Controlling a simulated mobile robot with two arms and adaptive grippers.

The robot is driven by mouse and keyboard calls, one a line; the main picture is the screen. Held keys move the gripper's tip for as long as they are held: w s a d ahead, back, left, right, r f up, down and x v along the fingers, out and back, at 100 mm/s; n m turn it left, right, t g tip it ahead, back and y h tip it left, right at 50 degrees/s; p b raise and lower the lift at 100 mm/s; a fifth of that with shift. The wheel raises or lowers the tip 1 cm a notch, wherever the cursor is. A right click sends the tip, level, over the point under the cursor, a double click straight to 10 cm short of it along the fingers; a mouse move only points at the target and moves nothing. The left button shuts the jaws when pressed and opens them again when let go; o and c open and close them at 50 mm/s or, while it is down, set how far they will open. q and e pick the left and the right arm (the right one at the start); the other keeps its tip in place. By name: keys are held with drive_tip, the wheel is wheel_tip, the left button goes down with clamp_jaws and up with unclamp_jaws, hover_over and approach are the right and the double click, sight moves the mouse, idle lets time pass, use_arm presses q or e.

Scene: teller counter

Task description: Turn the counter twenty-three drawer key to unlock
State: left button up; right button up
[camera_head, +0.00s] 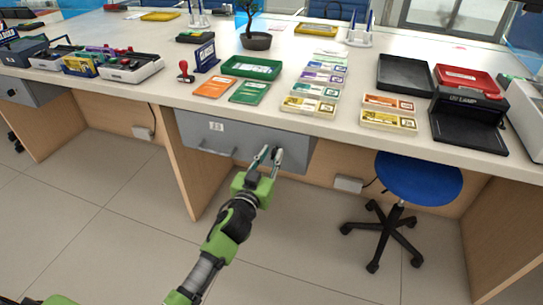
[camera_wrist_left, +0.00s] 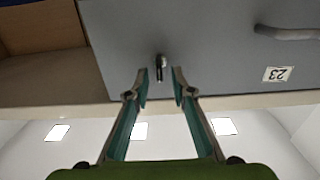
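The grey drawer (camera_head: 245,138) with a white 23 label (camera_wrist_left: 277,74) is under the counter top, and its front looks closed. A small key (camera_wrist_left: 160,66) sticks out of the drawer front in the left wrist view, which sees the drawer upside down. My left gripper (camera_head: 269,154) is at the right part of the drawer front in the head view. In the wrist view its two fingers (camera_wrist_left: 159,72) are apart, one on each side of the key, with visible gaps. In the head view the fingers largely hide the key. My right gripper is not in view.
The drawer handle (camera_wrist_left: 287,32) is well to the side of the key. The counter top (camera_head: 365,143) overhangs above, with trays and card stacks on it. A blue stool (camera_head: 420,180) stands at right. A wooden panel (camera_head: 186,170) is left of the drawer.

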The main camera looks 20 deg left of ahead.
use_arm(q)
drive_tip(key=shift+w, duration=0.35)
clamp_jaws()
